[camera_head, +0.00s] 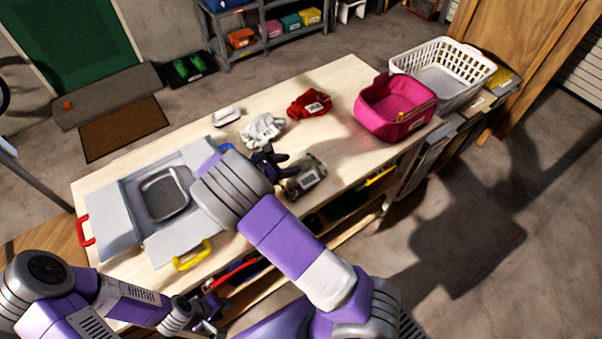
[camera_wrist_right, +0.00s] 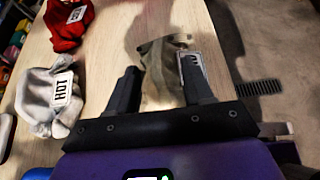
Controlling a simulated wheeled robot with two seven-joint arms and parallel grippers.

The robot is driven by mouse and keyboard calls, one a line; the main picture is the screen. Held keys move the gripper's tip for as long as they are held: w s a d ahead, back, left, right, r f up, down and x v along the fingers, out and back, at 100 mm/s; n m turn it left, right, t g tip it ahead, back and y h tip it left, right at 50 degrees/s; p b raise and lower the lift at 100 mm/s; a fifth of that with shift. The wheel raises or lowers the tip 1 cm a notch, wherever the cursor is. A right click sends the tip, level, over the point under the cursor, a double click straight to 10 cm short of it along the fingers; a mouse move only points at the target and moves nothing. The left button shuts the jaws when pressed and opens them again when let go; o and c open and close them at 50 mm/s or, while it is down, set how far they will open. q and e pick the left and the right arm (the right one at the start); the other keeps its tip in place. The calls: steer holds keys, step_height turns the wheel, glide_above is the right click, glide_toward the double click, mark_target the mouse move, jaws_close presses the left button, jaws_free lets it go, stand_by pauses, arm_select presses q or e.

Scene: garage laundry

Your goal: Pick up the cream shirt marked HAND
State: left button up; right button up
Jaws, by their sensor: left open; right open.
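A crumpled cream-khaki garment (camera_head: 305,178) lies on the wooden table, just right of my right gripper (camera_head: 280,162). Its white label is partly hidden by a finger in the right wrist view and I cannot read it. There the garment (camera_wrist_right: 162,75) lies between and beyond the spread fingers of my right gripper (camera_wrist_right: 158,75), which is open and not closed on it. I cannot tell whether the fingers touch it. A white garment (camera_head: 263,130) has a label reading HOT in the wrist view (camera_wrist_right: 45,100). My left gripper (camera_head: 212,318) is open and empty at the table's front side.
A red labelled garment (camera_head: 310,104) and a small white item (camera_head: 227,116) lie farther back. A pink basket (camera_head: 390,115) and a white laundry basket (camera_head: 445,75) stand to the right. A grey unit with a basin (camera_head: 165,195) fills the table's left. The table's front edge is close.

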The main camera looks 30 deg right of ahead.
mark_target(298, 162)
steer(key=x, duration=0.4)
steer(key=shift+w+f, duration=0.1)
steer(key=shift+w, duration=0.05)
jaws_close()
